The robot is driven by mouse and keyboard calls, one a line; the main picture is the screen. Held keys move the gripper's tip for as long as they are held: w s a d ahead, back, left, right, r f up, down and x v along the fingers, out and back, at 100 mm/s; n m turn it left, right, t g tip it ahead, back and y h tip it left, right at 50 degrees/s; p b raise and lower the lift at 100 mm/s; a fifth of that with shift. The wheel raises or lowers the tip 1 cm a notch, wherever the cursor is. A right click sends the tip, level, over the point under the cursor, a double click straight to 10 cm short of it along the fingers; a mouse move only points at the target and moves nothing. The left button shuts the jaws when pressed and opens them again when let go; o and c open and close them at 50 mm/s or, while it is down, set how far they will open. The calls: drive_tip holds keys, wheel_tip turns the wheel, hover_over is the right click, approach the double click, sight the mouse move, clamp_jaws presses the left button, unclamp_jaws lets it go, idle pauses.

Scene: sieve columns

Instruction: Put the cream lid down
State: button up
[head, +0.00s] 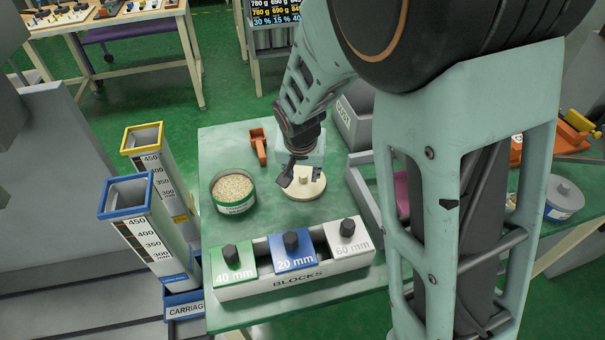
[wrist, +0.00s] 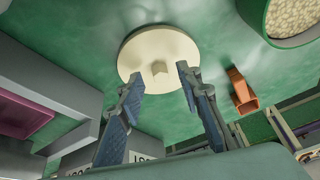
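The cream lid (head: 307,192) is a round disc with a small knob on top. It appears to lie flat on the green table, knob up, near the middle. My gripper (head: 301,175) is just above it, with one finger on each side of the knob. In the wrist view the lid (wrist: 150,46) shows whole, and my gripper (wrist: 161,82) is open. There is a clear gap between each fingertip and the knob, so it holds nothing.
A green-banded tub of pale grains (head: 233,191) stands open left of the lid. An orange scoop (head: 259,146) lies behind it. The blocks rack (head: 295,282) with green, blue and white blocks is in front. A grey bin wall (head: 363,200) is close on the right.

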drive_tip(key=p+v, duration=0.1)
drive_tip(key=v, duration=0.9)
drive_tip(key=shift+r, duration=0.15)
